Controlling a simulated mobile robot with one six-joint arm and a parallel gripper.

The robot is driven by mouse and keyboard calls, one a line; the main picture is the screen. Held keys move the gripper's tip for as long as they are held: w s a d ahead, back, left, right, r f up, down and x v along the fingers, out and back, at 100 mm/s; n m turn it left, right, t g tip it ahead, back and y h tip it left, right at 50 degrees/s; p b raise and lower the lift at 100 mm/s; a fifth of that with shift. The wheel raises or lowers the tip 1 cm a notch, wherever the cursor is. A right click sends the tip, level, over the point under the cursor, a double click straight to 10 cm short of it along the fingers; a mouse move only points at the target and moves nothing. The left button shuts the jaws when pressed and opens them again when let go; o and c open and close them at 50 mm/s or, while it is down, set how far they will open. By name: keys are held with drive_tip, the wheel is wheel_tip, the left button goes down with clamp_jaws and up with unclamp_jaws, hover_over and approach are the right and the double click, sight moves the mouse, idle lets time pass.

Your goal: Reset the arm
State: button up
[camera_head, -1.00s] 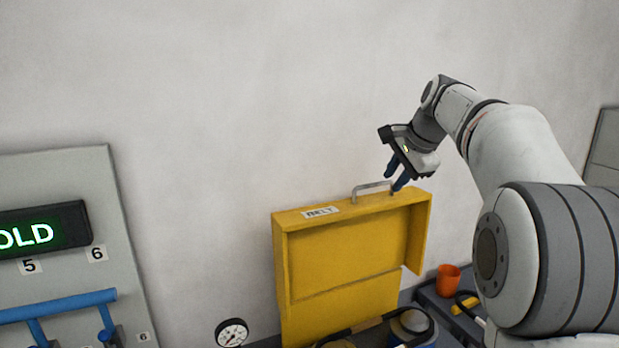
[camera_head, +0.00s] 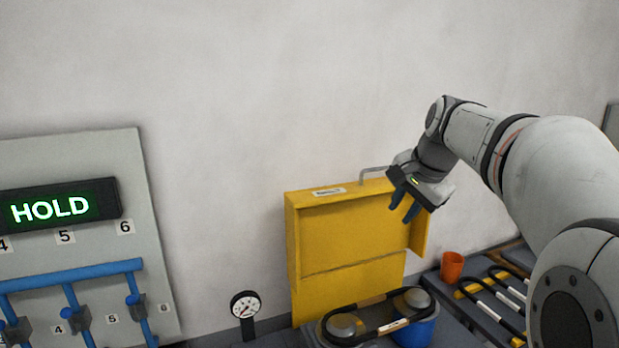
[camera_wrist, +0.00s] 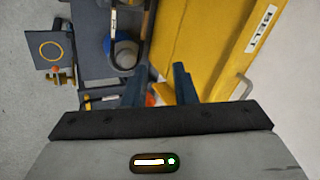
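My gripper (camera_head: 405,207) hangs from my arm on the right, in front of the yellow BELT cover (camera_head: 350,235). Its two blue fingers are apart, with nothing visible between them. In the wrist view my gripper (camera_wrist: 160,75) shows both fingers spread, with the yellow cover (camera_wrist: 205,45) behind and to the right of them. The cover stands raised, with a grey handle (camera_head: 375,170) on its top edge, partly behind my wrist. I cannot tell the exact gap between my gripper and the cover.
Below the cover is a black belt (camera_head: 370,327) around two pulleys, one on a blue drum (camera_head: 414,331). An orange cup (camera_head: 452,267) and dark handled bars stand on the right bench. A gauge (camera_head: 245,305) and a HOLD panel (camera_head: 50,208) with blue pipes are left.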

drive_tip(key=s+a+f+n+g+h+b, duration=0.1)
drive_tip(key=s+f+n, duration=0.4)
drive_tip(key=s+f, duration=0.6)
drive_tip(key=s+a+f+n+b, duration=0.2)
drive_tip(key=s+f+n, duration=0.3)
drive_tip(key=s+f, duration=0.6)
drive_tip(key=s+b, duration=0.1)
drive_tip(key=s, duration=0.2)
drive_tip(key=shift+a+f+n+g+h+b, duration=0.3)
drive_tip(key=shift+f+g+h, duration=0.05)
drive_tip(key=shift+g+h, duration=0.05)
